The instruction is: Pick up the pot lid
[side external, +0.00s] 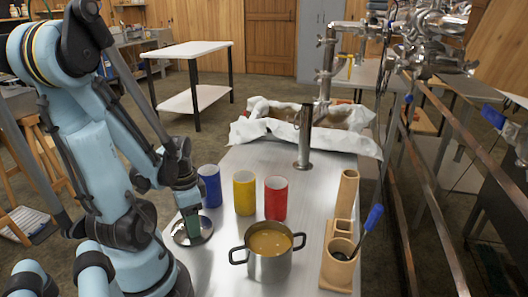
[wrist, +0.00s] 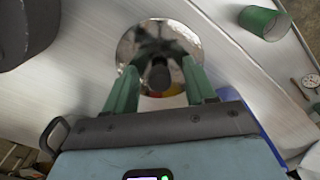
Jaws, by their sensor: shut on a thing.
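The pot lid (side external: 193,233) is a round, shiny metal disc with a dark knob, at the left edge of the steel table. In the wrist view the lid (wrist: 178,35) lies between and beyond my green fingers. My gripper (side external: 190,215) points down over the lid and is shut on its knob (wrist: 159,76). It also shows in the wrist view (wrist: 160,72). The lid looks at or very near table height; I cannot tell whether it touches. The steel pot (side external: 268,266), open and holding amber liquid, stands to the lid's right.
Blue (side external: 209,187), yellow (side external: 244,192) and red (side external: 276,198) cups stand behind the lid and pot. A bamboo holder (side external: 338,270) with a blue-handled tool (side external: 373,218) is right of the pot. A metal cylinder (side external: 304,145) stands farther back. A green cup (wrist: 262,22) shows in the wrist view.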

